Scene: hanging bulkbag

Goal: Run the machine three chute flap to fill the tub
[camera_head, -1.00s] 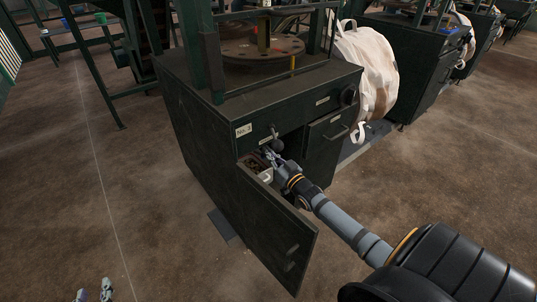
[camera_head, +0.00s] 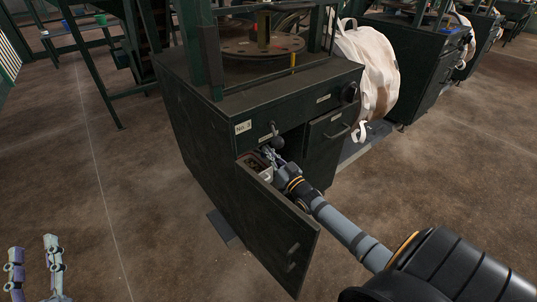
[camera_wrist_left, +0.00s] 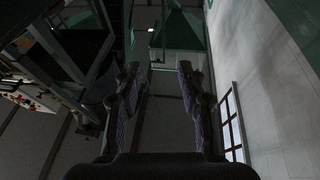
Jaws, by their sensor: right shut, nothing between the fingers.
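The machine labelled No.3 (camera_head: 241,128) is a dark cabinet with its lower door (camera_head: 268,235) swung open. A pale tub (camera_head: 266,176) with brown material in it sits inside the opening. A dark round knob (camera_head: 277,143), apparently on the chute flap's lever, hangs above the tub; the flap itself is not clearly visible. My right gripper (camera_head: 268,156) is shut and empty, at the opening just below the knob and over the tub's far side. Whether it touches either is unclear. My left gripper (camera_head: 34,262) is open and empty at the lower left, also seen in the left wrist view (camera_wrist_left: 155,85).
A large white bulk bag (camera_head: 368,65) hangs behind the cabinet. Other machines (camera_head: 405,65) stand at the back right. The floor (camera_head: 120,190) left of the cabinet is clear.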

